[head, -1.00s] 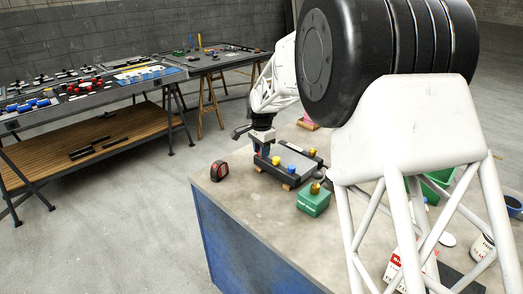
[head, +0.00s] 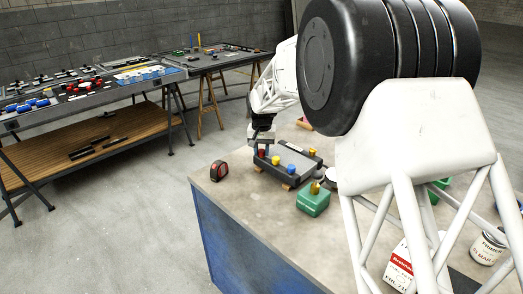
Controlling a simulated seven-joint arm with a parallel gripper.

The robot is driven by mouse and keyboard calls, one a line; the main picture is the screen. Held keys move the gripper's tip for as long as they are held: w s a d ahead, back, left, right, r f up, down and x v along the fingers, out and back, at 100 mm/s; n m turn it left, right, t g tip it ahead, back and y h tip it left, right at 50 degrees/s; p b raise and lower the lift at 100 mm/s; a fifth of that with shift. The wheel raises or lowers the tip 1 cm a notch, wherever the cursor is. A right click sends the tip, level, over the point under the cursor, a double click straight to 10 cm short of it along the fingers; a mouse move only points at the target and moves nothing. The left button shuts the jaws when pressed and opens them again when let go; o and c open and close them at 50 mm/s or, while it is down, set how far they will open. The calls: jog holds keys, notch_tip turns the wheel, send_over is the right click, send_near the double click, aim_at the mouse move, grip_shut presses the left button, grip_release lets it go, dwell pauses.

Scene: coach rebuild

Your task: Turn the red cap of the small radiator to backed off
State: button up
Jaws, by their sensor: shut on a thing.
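The small radiator (head: 297,156) is a dark, flat body on the workbench. My gripper (head: 262,147) points down at the left end of the radiator and is shut on the red cap. The fingers are small and partly hidden in this view. The cap's turn angle is too small to read.
A green box (head: 313,202) with a yellow cap stands just in front of the radiator. A red-and-black tape measure (head: 219,171) lies to the left. A paint can (head: 487,248) stands at the right. The bench's front left corner is clear.

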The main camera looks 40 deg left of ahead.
aim_at(262, 151)
jog(key=n, duration=0.6)
jog(key=shift+r+n, duration=0.1)
jog(key=shift+n, duration=0.2)
jog(key=n, duration=0.3)
jog(key=shift+w, duration=0.1)
jog(key=shift+n, duration=1.9)
jog(key=o, duration=0.9)
jog(key=shift+r, duration=3.85)
